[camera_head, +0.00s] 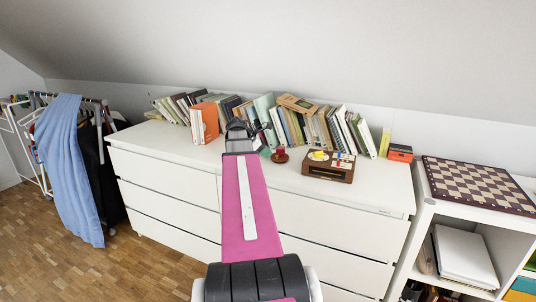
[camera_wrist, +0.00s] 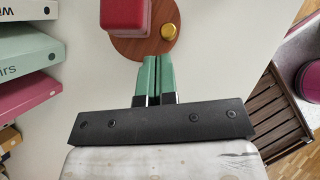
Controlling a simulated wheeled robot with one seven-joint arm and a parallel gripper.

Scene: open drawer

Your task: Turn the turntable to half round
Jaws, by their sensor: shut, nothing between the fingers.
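The turntable is a small round wooden disc (camera_wrist: 150,47) on the white dresser top. In the wrist view a red block (camera_wrist: 125,14) and a round gold knob (camera_wrist: 169,32) stand on it, the knob near its right edge. In the head view the disc (camera_head: 281,158) shows small, with the red block (camera_head: 281,151) on it. My gripper (camera_wrist: 155,60) has its green fingers together with nothing between them. The fingertips are at the disc's near edge, below and left of the knob. I cannot tell whether they touch the disc. My arm partly hides the gripper in the head view.
Several books (camera_head: 300,125) stand behind the turntable along the dresser (camera_head: 220,155). A brown wooden box (camera_head: 328,170) with small coloured things on it is to the right. A chessboard (camera_head: 480,184) lies on a shelf farther right. Bare dresser top lies left of the gripper.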

